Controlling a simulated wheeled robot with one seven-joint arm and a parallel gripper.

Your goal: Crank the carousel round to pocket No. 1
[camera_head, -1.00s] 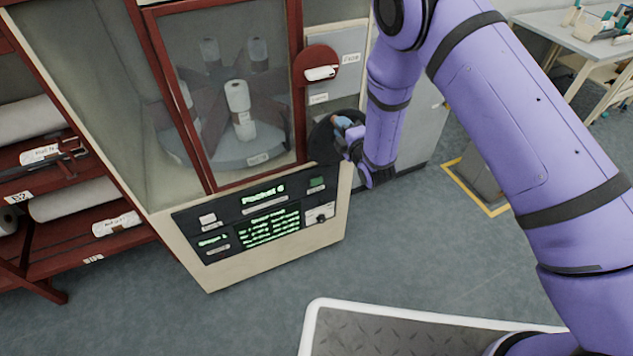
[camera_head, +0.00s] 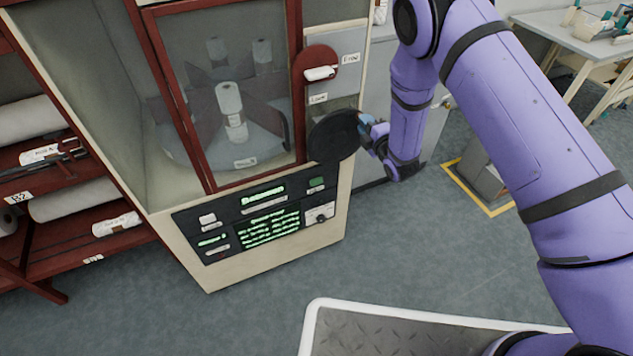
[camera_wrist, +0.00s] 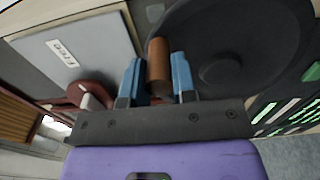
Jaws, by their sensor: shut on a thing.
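The carousel (camera_head: 262,146) stands behind the red-framed glass door of the cabinet, with a white roll (camera_head: 229,98) upright toward the front. The crank is a round black disc (camera_head: 333,135) at the cabinet's lower right, also large in the wrist view (camera_wrist: 245,40). My gripper (camera_head: 368,131) is at the disc's right side. In the wrist view, its blue fingers (camera_wrist: 157,78) are shut on the brown crank handle (camera_wrist: 158,55). A display (camera_head: 262,192) on the panel below is lit green; its number is too blurred to read.
A red lock plate with a white lever (camera_head: 320,73) sits above the crank, between labels Free and Lock. A red rack of rolls (camera_head: 75,200) stands at left. The floor in front is open.

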